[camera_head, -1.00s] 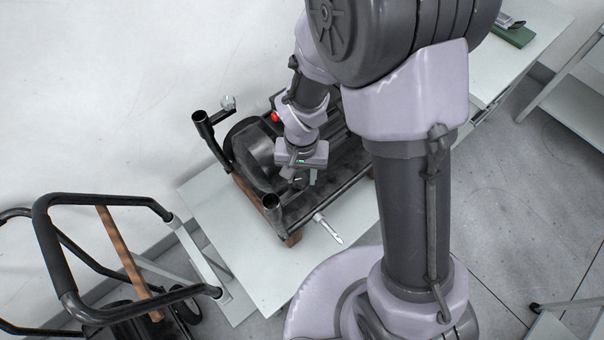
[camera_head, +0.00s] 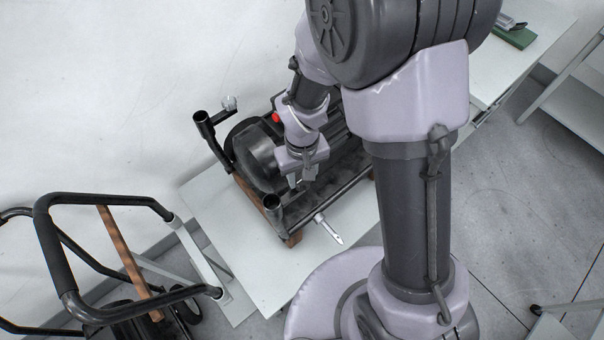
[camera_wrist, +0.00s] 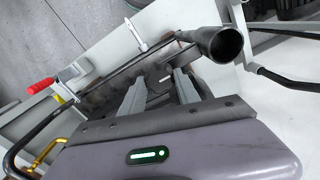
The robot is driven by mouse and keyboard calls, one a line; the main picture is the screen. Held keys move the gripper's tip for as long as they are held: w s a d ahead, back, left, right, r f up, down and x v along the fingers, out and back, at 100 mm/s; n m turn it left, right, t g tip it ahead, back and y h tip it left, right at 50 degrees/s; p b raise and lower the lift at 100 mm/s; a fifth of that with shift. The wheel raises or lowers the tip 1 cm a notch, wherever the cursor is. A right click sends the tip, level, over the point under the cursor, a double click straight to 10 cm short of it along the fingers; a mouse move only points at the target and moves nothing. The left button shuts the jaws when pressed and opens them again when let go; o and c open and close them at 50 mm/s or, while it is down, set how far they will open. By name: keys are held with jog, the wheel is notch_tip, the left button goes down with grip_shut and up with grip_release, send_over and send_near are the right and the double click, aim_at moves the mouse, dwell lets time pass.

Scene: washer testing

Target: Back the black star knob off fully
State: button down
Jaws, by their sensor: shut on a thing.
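My gripper (camera_head: 301,181) points down at the front side of the black machine (camera_head: 257,158) on the white table, near an upright tube end. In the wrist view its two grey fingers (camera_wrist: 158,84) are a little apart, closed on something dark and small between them. That dark thing sits where the black star knob would be, but its star shape cannot be made out. In the head view the fingers and my wrist hide the knob.
An open black tube (camera_wrist: 222,44) rises close beside the fingers. A black-framed cart (camera_head: 50,245) stands at the left. The white table (camera_head: 258,283) is bare at its front left.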

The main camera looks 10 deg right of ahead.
dwell(0.3)
jog(key=c, duration=0.9)
grip_release()
notch_tip(320, 180, up, 18)
jog(key=p, duration=0.5)
jog(key=shift+f, duration=0.25)
jog(key=s+d+m+t+b, duration=0.2)
jog(key=s+b, duration=0.1)
jog(key=b, duration=0.1)
jog(key=s+d+m+t+y+b, duration=0.1)
jog(key=s+d+m+t+b, duration=0.1)
jog(key=s+m+b, duration=0.1)
jog(key=s+d+m+t+y+b, duration=0.1)
jog(key=s+d+m+b, duration=0.1)
jog(key=s+b, duration=0.3)
jog(key=shift+s+d+r+m+t+b, duration=0.1)
jog(key=shift+s+r+m+t+b, duration=0.1)
jog(key=shift+r+m+t+b, duration=0.35)
